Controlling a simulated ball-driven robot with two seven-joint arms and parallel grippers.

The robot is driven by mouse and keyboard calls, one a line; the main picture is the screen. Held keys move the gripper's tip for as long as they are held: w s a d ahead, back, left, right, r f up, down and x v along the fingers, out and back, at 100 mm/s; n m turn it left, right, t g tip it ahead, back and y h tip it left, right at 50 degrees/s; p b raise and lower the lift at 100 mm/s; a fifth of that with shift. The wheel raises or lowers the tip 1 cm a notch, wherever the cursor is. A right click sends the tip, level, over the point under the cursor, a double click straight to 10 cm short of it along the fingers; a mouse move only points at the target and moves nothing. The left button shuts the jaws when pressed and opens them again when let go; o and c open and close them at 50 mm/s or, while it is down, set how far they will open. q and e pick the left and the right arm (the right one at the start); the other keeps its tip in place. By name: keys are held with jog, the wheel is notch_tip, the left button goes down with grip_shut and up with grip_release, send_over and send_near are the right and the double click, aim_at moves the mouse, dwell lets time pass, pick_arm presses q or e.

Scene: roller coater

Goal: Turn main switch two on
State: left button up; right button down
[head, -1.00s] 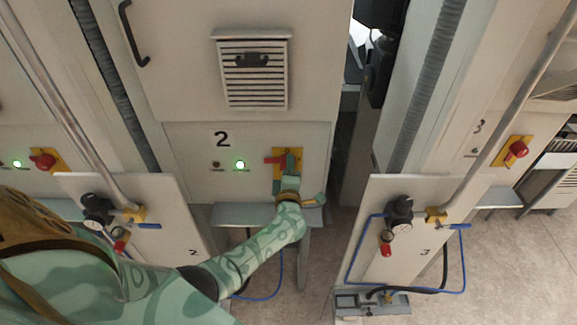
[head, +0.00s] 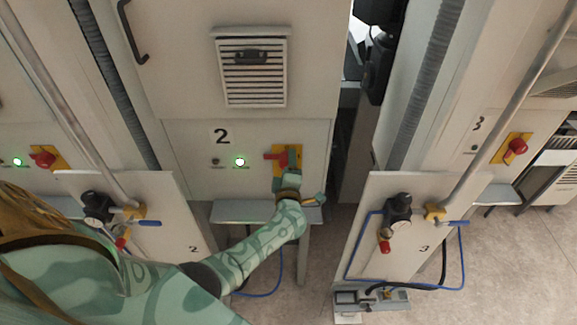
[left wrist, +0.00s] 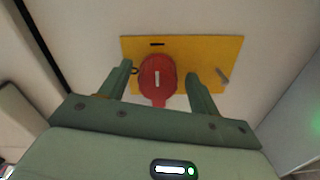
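Main switch two is a red rotary knob (head: 273,156) on a yellow plate (head: 296,154), on the cabinet panel marked 2. In the head view its red handle points left, and my left gripper (head: 288,168) covers part of it. In the left wrist view the red knob (left wrist: 157,77) stands in front of the yellow plate (left wrist: 213,55). My left gripper (left wrist: 160,86) is open, with one green finger on each side of the knob. Whether either finger touches the knob I cannot tell. My right gripper is not in view.
A grey shelf (head: 240,212) juts out below the panel. Stand panels with regulators and blue valve handles flank it. Another red switch (head: 516,147) is at the right.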

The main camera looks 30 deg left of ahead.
pick_arm(q)
jog(key=p+v, duration=0.5)
jog(key=v, duration=1.1)
jog(key=shift+d, duration=0.2)
jog(key=shift+s, duration=0.1)
